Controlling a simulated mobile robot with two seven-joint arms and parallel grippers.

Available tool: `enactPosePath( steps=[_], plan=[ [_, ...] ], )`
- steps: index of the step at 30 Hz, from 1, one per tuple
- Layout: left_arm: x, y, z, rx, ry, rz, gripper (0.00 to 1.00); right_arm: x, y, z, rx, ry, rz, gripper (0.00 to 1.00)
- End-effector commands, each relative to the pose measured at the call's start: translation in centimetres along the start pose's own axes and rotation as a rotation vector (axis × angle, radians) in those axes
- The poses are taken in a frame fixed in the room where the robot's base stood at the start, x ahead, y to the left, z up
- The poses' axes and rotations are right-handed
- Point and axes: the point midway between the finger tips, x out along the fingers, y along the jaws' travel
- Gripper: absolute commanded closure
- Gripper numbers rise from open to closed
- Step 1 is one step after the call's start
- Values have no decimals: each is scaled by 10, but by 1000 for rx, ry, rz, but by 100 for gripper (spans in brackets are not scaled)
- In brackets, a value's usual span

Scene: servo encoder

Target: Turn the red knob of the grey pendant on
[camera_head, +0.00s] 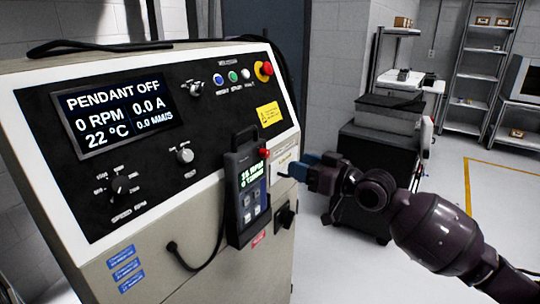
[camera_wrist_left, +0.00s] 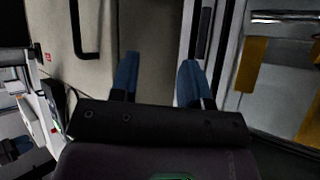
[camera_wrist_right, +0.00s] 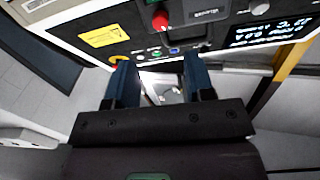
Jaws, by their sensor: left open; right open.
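The grey pendant (camera_head: 246,192) hangs upright on the front of the control cabinet, its small screen lit. Its red knob (camera_head: 265,153) sticks out at the top right corner. In the right wrist view the red knob (camera_wrist_right: 160,21) shows near the top, beside the pendant's dark end (camera_wrist_right: 203,12). My right gripper (camera_head: 300,168) is open and empty, to the right of the pendant and a little below the knob, apart from it. Its blue fingers (camera_wrist_right: 158,65) are spread. My left gripper (camera_wrist_left: 157,65) shows only in its own wrist view, open and empty before a pale panel.
The cabinet display (camera_head: 117,113) reads "PENDANT OFF". A red emergency button (camera_head: 264,71), a yellow label (camera_head: 270,114) and several knobs sit on the panel. A black cable (camera_head: 200,262) loops below the pendant. A dark cart (camera_head: 375,165) stands behind my right arm.

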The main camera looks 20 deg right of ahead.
Motion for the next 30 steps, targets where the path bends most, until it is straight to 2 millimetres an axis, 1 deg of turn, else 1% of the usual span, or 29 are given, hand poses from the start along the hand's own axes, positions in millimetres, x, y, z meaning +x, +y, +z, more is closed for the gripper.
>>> enactPosePath(
  steps=[1,9,15,21,29,30],
  plan=[
    [-2,0,2,-1,-4,-1,57,9,-1,-2,1,4,-2,51],
    [-3,0,6,-2,-13,-2,57,55,0,-1,1,3,0,51],
    [-1,0,3,-1,-8,-1,57,79,0,0,0,2,0,51],
    [0,0,0,0,-2,0,57,89,0,0,-2,1,1,51],
    [1,0,-2,0,3,0,57,89,0,0,-2,0,1,51],
    [1,0,-3,0,4,0,57,89,0,0,-2,0,1,56]
  ],
)
